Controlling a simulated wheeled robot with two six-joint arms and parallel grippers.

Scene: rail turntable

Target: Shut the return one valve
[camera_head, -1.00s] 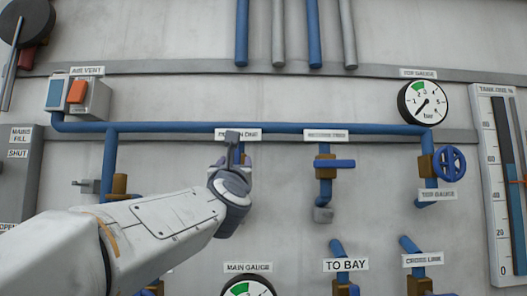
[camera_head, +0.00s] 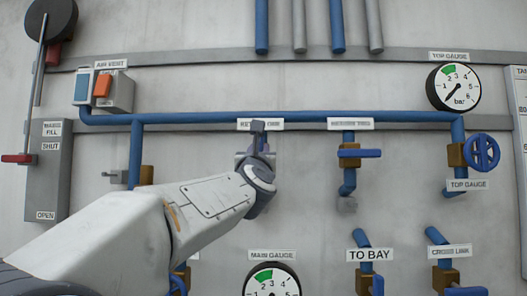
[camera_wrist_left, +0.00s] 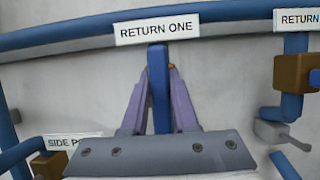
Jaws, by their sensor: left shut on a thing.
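The return one valve's blue handle (camera_wrist_left: 158,88) stands upright in the left wrist view, just under the RETURN ONE label (camera_wrist_left: 156,30). My left gripper (camera_wrist_left: 160,76) is shut on this handle, one purple finger on each side. In the head view my left gripper (camera_head: 257,152) is at the valve below the blue header pipe (camera_head: 215,118). It hides most of the valve and part of the label. The valve's brass body is mostly hidden. My right gripper is not in view.
The return two valve (camera_head: 350,155) is to the right, its blue handle lying level across its pipe. The air vent box (camera_head: 118,92) and a grey mains fill panel (camera_head: 47,185) are on the left. The top gauge (camera_head: 453,87) and a blue handwheel (camera_head: 482,152) are on the right.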

